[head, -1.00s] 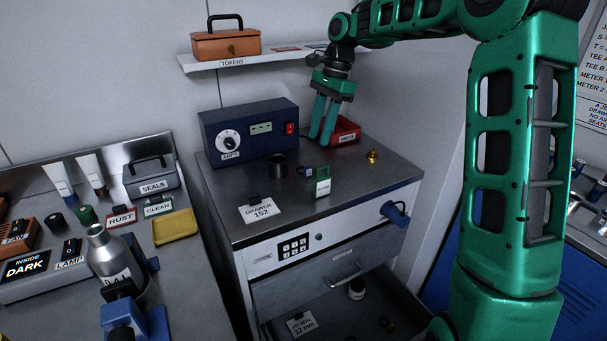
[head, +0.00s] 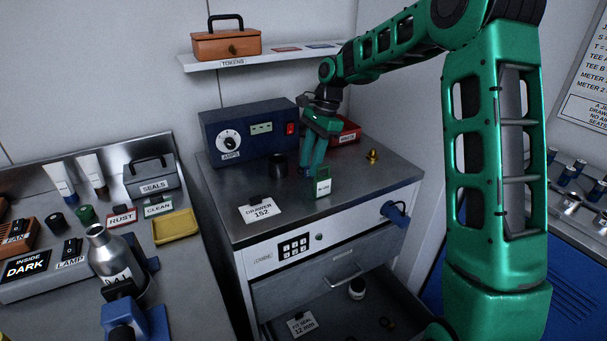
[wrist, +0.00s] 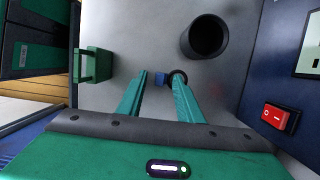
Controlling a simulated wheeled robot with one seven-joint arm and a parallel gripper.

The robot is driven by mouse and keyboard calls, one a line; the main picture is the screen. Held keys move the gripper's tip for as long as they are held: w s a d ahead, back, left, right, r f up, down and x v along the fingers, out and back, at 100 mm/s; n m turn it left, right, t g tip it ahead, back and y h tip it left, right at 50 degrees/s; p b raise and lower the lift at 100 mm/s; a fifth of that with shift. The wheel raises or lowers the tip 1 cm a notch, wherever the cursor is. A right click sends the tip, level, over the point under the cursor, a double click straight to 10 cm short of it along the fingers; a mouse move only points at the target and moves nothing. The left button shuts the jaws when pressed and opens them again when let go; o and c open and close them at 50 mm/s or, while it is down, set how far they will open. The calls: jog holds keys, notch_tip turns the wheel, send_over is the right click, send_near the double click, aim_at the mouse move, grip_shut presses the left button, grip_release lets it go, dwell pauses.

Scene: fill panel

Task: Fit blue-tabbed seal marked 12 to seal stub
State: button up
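The blue-tabbed seal is a small dark ring (wrist: 178,76) with a blue tab (wrist: 160,78), lying on the cabinet top in the wrist view. The number on it cannot be read. My gripper (wrist: 160,74) is open above it. In the picture the tab lies between the fingertips and the ring beside the right fingertip; contact cannot be told. In the head view my gripper (head: 310,170) points down and its fingers hide the seal. I cannot tell for sure which part is the seal stub; a card reading "fit seal 12 mm" (head: 302,324) lies in the open lower drawer.
A green block with a white label (head: 323,186) stands close to the fingers. A black cup (head: 278,165), blue meter box (head: 249,132), red tray (head: 347,134) and brass fitting (head: 372,156) are around. A dark part (head: 386,323) and white-topped jar (head: 357,288) are in the drawer.

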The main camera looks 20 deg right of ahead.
jog(key=shift+a+f, duration=0.1)
jog(key=shift+f, duration=0.3)
grip_shut()
jog(key=shift+r, duration=0.1)
